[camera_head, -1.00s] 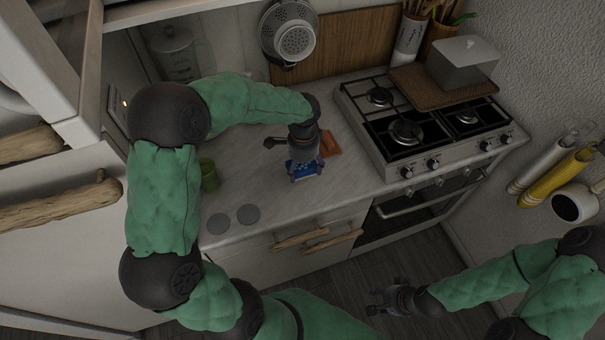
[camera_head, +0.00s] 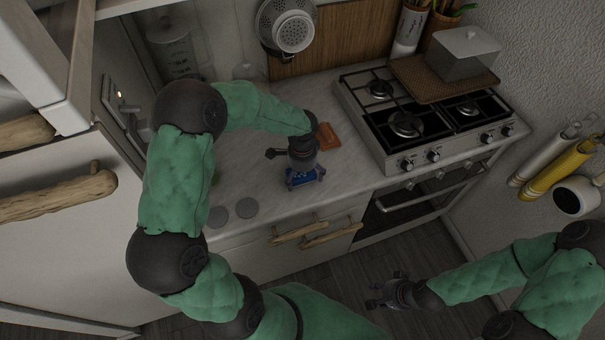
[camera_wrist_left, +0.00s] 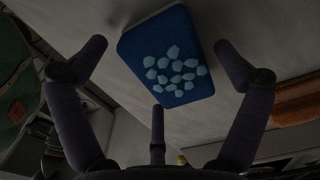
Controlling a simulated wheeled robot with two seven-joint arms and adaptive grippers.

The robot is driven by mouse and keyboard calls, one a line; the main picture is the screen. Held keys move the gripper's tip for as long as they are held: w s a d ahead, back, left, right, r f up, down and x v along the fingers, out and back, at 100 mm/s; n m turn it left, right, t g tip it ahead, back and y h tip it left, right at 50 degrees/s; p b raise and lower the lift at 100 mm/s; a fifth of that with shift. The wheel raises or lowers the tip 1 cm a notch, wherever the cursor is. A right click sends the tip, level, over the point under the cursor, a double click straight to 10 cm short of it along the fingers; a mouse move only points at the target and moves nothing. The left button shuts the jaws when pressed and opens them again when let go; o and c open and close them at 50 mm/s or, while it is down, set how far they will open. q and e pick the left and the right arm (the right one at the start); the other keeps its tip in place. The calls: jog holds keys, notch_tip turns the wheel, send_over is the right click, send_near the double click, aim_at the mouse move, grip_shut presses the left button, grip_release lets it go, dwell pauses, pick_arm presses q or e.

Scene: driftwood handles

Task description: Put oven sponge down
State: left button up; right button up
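The oven sponge, a blue block with pale blue spots, lies on the countertop near its front edge in the head view (camera_head: 301,181). It also shows in the left wrist view (camera_wrist_left: 165,65). My left gripper (camera_head: 304,176) is directly over it, pointing down. In the wrist view its fingers (camera_wrist_left: 160,72) are spread wide around the sponge, with gaps visible on both sides. The sponge's underside is hidden. My right gripper (camera_head: 376,297) hangs over the floor in front of the oven, empty, with its fingers apart.
An orange block (camera_head: 328,137) lies on the countertop (camera_head: 262,180) behind the sponge. A gas stove (camera_head: 405,125) is to the right. A green object (camera_head: 215,178) is mostly hidden behind my left arm.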

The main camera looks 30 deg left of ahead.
aim_at(303, 175)
dwell(0.3)
pick_arm(q)
jog(key=shift+f+b, duration=0.3)
notch_tip(303, 175, up, 11)
jog(key=p, duration=0.2)
jog(key=shift+d, duration=0.15)
